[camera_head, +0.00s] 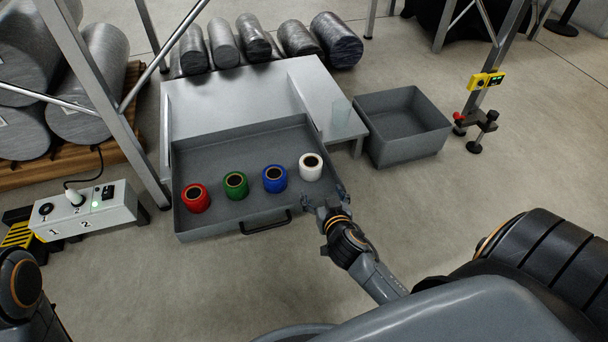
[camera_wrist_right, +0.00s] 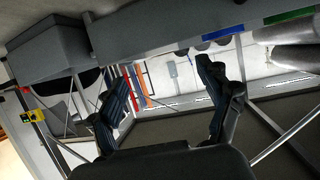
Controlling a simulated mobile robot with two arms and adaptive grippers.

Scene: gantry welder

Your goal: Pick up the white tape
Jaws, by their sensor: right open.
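The white tape (camera_head: 311,167) is a roll with a dark core. It stands upright at the right end of a row of tapes in the grey tray (camera_head: 215,226). To its left stand the blue tape (camera_head: 275,179), the green tape (camera_head: 236,185) and the red tape (camera_head: 195,198). My right gripper (camera_head: 322,201) is at the tray's front right corner, just nearer to me than the white tape and apart from it. In the right wrist view its fingers (camera_wrist_right: 160,98) are spread with nothing between them. I cannot make out the white tape there. My left gripper is not in view.
A black handle (camera_head: 266,223) is on the tray's front. A control box (camera_head: 85,211) and metal frame legs are at the left. Dark rolls (camera_head: 257,40) lie behind.

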